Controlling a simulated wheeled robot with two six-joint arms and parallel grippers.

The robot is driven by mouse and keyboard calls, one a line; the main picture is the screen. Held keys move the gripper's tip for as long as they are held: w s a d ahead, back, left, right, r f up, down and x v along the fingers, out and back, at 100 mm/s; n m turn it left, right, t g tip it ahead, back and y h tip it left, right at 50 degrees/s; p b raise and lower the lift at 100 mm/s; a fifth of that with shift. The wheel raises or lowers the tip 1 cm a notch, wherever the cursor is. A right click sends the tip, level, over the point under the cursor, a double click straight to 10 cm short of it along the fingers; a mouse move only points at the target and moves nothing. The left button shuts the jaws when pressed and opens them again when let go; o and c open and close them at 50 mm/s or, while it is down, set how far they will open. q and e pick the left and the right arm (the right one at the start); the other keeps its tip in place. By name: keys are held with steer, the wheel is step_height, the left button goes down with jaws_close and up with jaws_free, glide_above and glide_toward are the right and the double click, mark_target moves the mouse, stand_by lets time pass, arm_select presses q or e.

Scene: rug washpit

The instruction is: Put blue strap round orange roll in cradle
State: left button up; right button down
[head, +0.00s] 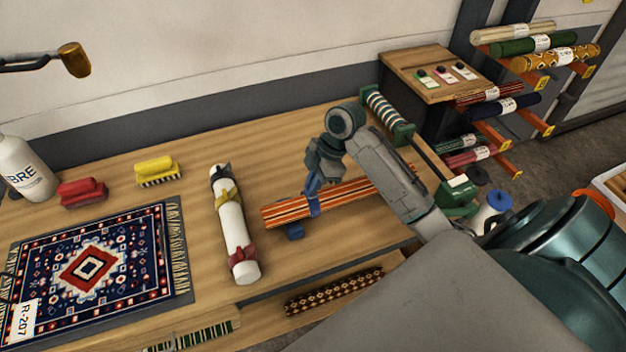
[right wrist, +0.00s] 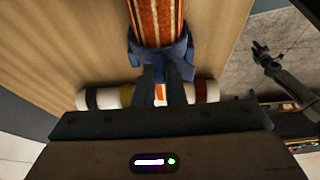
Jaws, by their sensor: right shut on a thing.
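An orange striped roll (head: 350,199) lies on the bench, its left part over a blue cradle support (head: 293,230). It also shows in the right wrist view (right wrist: 157,18). The blue strap (head: 313,197) lies across the roll near its left end; in the right wrist view the strap (right wrist: 177,54) spans the roll's width. Whether it closes underneath is hidden. My right gripper (head: 319,172) is above that end, shut on the strap. A dark gripper-like arm end, probably my left gripper (right wrist: 262,53), shows small at the right; its jaws are unclear.
A white roll (head: 232,225) with dark, yellow and red straps lies left of the orange roll. A patterned rug (head: 95,270), red brush (head: 82,192) and yellow brush (head: 157,171) lie farther left. A green-ended roller stand (head: 388,112) stands behind. A lower shelf holds a dark patterned roll (head: 333,291).

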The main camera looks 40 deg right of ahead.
steer(key=shift+f, duration=0.4)
steer(key=c, duration=1.4)
jaws_free()
steer(key=shift+c, duration=0.2)
steer(key=b+v, duration=0.2)
steer(key=v, duration=0.9)
steer(key=shift+b, duration=0.35)
steer(key=shift+s+f, duration=0.15)
